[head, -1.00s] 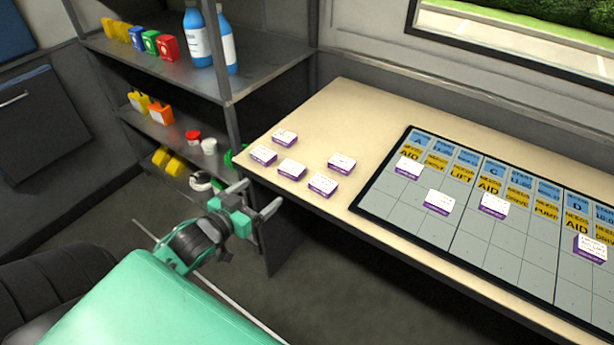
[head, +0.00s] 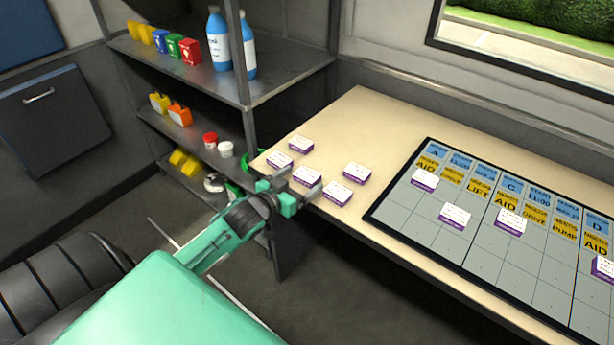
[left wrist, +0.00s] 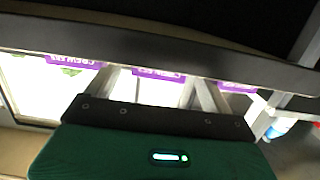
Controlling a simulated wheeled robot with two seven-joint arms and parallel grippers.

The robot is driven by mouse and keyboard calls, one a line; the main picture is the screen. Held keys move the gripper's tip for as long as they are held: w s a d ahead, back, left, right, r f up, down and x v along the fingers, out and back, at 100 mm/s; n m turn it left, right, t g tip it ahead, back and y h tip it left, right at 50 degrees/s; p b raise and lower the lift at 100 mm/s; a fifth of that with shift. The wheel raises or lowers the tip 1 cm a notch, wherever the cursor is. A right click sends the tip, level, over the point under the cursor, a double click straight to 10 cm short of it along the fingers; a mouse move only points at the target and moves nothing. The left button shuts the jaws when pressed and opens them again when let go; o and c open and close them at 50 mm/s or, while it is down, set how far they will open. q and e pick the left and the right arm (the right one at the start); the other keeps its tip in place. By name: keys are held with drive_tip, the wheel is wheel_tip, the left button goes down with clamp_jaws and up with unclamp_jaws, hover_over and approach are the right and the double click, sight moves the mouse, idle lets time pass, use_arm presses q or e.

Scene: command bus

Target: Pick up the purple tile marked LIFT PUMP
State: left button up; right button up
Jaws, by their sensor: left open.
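Several white-topped tiles with purple sides lie loose on the left end of the beige bench, among them a back tile (head: 301,144), a left tile (head: 279,160), a middle tile (head: 307,176), a right tile (head: 357,172) and a front tile (head: 337,193). Their print is too small to read, so I cannot tell which is LIFT PUMP. My left gripper (head: 296,185) is open and empty at the bench's front left edge, close to the middle and left tiles. In the left wrist view its fingers (left wrist: 148,90) are apart, with purple tile edges (left wrist: 158,74) beyond them.
A dark-framed board (head: 480,262) with blue and yellow labels lies on the bench (head: 385,125) at right, with several similar tiles on it. A metal shelf (head: 190,75) with bottles and canisters stands at left behind the gripper. Bare bench lies behind the loose tiles.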

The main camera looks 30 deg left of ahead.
sight(302, 179)
use_arm(q)
drive_tip(key=shift+w+d+f, duration=0.1)
drive_tip(key=shift+w+d, duration=0.05)
drive_tip(key=shift+w, duration=1.05)
drive_tip(key=shift+w+f, duration=0.1)
drive_tip(key=shift+w, duration=0.4)
use_arm(e)
drive_tip(key=shift+s+d+f, duration=0.15)
drive_tip(key=shift+s+f, duration=0.2)
drive_tip(key=shift+f, duration=0.2)
use_arm(q)
drive_tip(key=shift+c, duration=0.3)
drive_tip(key=c, duration=1.1)
drive_tip(key=shift+o, duration=0.2)
use_arm(e)
drive_tip(key=shift+r, duration=0.15)
